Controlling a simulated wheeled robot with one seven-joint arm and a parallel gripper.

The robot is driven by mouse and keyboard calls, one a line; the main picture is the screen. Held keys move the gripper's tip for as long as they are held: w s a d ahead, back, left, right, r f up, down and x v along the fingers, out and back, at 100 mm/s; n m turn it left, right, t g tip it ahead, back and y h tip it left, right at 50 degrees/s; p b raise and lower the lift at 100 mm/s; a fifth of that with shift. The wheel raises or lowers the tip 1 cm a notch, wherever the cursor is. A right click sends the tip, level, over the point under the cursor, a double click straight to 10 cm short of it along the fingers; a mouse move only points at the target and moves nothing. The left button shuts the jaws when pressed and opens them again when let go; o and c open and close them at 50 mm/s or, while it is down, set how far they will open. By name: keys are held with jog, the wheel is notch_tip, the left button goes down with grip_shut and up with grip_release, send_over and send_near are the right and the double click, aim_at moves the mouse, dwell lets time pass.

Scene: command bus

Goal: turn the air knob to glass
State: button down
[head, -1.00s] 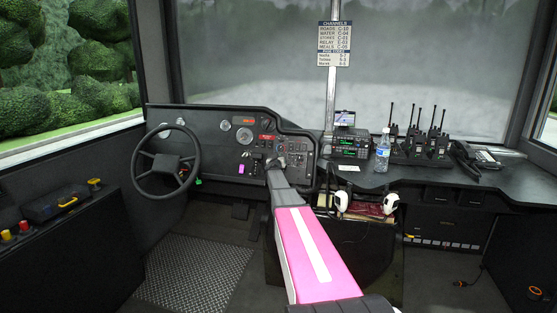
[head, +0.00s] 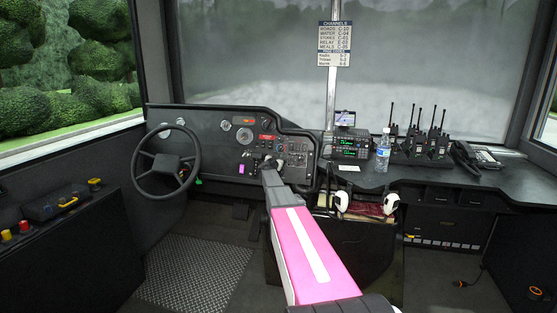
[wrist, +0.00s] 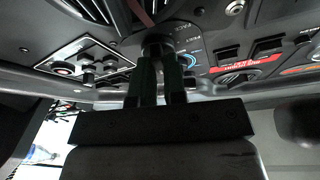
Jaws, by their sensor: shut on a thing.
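The dash panel (head: 222,150) stands beside and right of the steering wheel. My gripper (wrist: 160,62) is shut on a dark round knob (wrist: 157,41) on the panel, as the wrist view shows. A blue arc scale (wrist: 193,46) with small white marks curves beside this knob. The fingers cover part of the knob, and its pointer cannot be made out. In the head view my gripper (head: 269,161) is at the right part of the dash, and my arm hides some of the panel below it. The windscreen (head: 250,65) looks misted grey.
The steering wheel (head: 166,162) is left of my arm. Rocker switches with red labels (wrist: 233,64) and a plate of small knobs (wrist: 86,58) flank the held knob. A water bottle (head: 383,150) and several handheld radios (head: 430,143) stand on the right counter.

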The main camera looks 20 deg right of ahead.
jog(key=shift+w+d, duration=0.15)
jog(key=shift+w, duration=0.15)
jog(key=c, duration=1.2)
grip_release()
jog(key=shift+s+d, duration=0.1)
jog(key=shift+s, duration=0.1)
jog(key=shift+f, duration=0.1)
jog(key=v, duration=1.1)
jog(key=shift+a, duration=0.2)
